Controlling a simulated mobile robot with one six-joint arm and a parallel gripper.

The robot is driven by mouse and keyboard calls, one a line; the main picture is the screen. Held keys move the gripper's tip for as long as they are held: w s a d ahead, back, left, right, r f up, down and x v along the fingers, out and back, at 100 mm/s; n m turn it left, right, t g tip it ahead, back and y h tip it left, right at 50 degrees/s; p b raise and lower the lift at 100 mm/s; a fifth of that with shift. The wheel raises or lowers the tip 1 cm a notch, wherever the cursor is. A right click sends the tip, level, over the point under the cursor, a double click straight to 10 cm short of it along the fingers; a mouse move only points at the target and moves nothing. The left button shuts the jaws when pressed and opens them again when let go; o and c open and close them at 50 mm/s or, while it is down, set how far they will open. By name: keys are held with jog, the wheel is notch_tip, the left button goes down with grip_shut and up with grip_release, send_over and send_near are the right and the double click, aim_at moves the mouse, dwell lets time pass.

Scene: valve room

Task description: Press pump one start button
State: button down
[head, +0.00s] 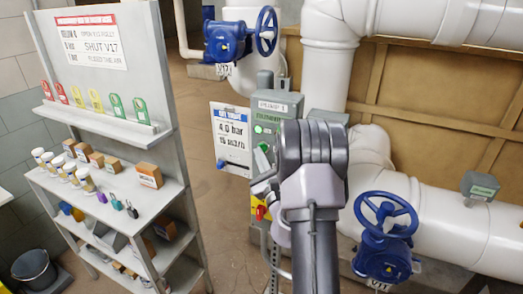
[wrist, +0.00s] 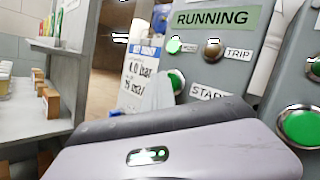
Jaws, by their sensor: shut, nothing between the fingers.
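The grey pump one control box (head: 277,104), labelled PUMP 1, stands behind my arm in the head view, partly covered by it. In the wrist view, its panel (wrist: 232,72) shows a RUNNING label, a lit green lamp (wrist: 174,45) and a dull brown TRIP lamp (wrist: 212,50). A START label (wrist: 210,92) is partly covered by my gripper body. A green button (wrist: 176,81) shows in part left of that label. My gripper (head: 264,183) is shut and empty in front of the box's lower part. Its fingertips are hard to make out; contact cannot be told.
Another grey box with a large green button (wrist: 302,127) is close at right in the wrist view. Blue valve wheels (head: 386,214) and white pipes (head: 455,225) flank the arm. A shelf unit (head: 160,128) stands left, with open floor between.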

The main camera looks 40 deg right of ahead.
jog(key=shift+s+a, duration=0.2)
jog(key=shift+a, duration=0.35)
jog(key=shift+a+f, duration=0.1)
jog(key=a+b, duration=0.1)
jog(key=s+a, duration=0.1)
jog(key=a, duration=0.1)
jog(key=s+a+b, duration=0.1)
jog(key=shift+a+b, duration=0.25)
jog(key=shift+b, duration=0.05)
dwell(0.4)
